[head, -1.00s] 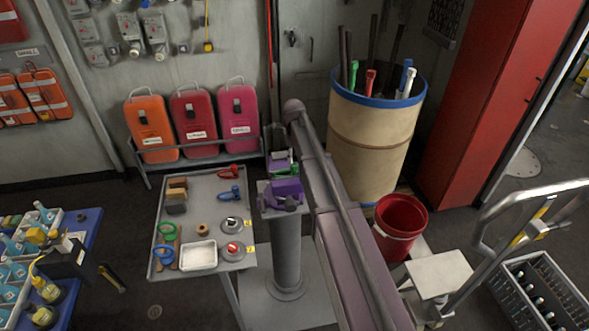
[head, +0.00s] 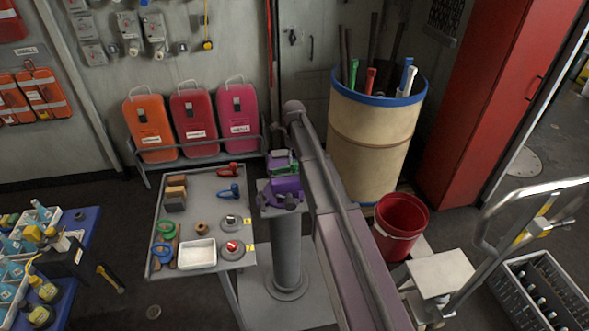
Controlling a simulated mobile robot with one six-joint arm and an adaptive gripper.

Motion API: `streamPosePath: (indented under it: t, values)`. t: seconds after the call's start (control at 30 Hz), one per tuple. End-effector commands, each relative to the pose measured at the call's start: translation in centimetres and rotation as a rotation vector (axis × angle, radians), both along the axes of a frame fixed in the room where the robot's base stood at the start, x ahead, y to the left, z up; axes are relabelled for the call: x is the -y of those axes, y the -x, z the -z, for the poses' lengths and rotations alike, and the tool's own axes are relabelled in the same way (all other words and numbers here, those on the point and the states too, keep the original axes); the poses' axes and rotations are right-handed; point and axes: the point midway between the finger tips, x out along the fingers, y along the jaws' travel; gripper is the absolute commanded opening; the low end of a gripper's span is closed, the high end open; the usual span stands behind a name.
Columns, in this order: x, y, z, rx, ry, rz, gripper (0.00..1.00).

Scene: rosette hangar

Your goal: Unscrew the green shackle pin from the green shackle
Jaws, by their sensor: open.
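A small green part (head: 281,164) shows at the purple vise (head: 283,190) on top of a grey pedestal. It looks like the green shackle, but it is too small to tell the pin from the body or how far the pin is screwed in. My arm runs from the bottom edge up to a joint just above and right of the vise, passing close by it. I cannot make out my gripper's fingers in the head view.
A grey table (head: 205,215) left of the vise carries a red shackle-like part (head: 229,172), a blue one (head: 229,194), a white tray (head: 197,253) and green and blue rings. A red bucket (head: 400,225) and a large drum (head: 370,140) stand to the right.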

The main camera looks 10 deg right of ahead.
Motion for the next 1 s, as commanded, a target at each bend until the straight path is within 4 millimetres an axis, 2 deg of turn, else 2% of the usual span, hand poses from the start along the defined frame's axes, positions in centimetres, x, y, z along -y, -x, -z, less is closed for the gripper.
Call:
streamPosePath:
  t: [0.5, 1.0]
  values:
    - [0.0, 0.0, 0.4, 0.0, 0.0, 0.0, 0.63]
    - [0.0, 0.0, 2.1, 0.0, 0.0, 0.0, 0.63]
